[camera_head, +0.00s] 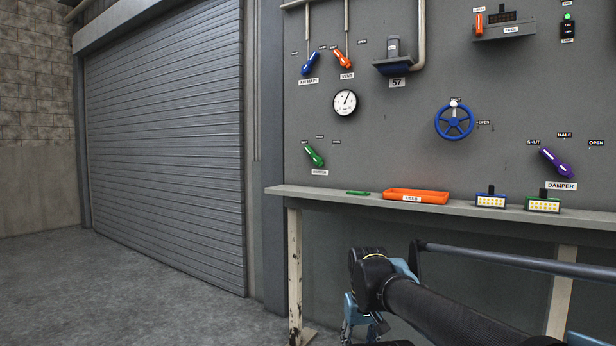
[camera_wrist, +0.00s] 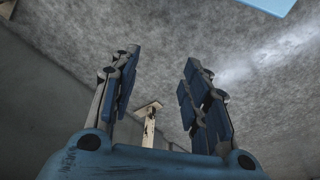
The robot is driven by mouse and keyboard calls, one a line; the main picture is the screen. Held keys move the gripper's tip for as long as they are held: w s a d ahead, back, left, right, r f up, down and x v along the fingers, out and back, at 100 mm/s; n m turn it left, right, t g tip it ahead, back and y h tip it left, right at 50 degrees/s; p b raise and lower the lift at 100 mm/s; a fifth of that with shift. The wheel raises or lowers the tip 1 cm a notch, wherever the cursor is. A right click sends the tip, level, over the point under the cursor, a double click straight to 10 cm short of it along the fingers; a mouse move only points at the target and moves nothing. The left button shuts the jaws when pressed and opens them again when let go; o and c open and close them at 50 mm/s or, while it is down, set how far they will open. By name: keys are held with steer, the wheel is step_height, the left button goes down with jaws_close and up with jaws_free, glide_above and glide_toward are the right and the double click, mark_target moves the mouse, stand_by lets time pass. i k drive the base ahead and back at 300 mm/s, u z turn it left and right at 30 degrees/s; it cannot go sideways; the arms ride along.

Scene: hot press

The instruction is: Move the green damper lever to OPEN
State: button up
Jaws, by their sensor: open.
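The green damper lever (camera_head: 314,155) is on the grey wall panel (camera_head: 400,120), left of centre, above the shelf. It tilts with its upper end to the left, toward a small tag at its upper left; the tag's text is too small to read surely. Other small tags sit above and right of it, and a white label (camera_head: 320,172) below. My gripper (camera_head: 362,320) is low in the head view, below the shelf and apart from the lever. In the wrist view its two fingers (camera_wrist: 163,90) are spread and empty. The lever is not seen in the wrist view.
A shelf (camera_head: 290,190) on worn posts (camera_head: 295,270) juts out below the panel, holding an orange tray (camera_head: 415,196) and a flat green item (camera_head: 357,193). A purple damper lever (camera_head: 556,163), blue wheel (camera_head: 454,121) and gauge (camera_head: 345,102) are nearby. Floor at left is clear.

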mark_target(317, 160)
steer(key=k, duration=0.55)
steer(key=u, duration=0.4)
steer(key=i, duration=1.4)
steer(key=u, duration=0.6)
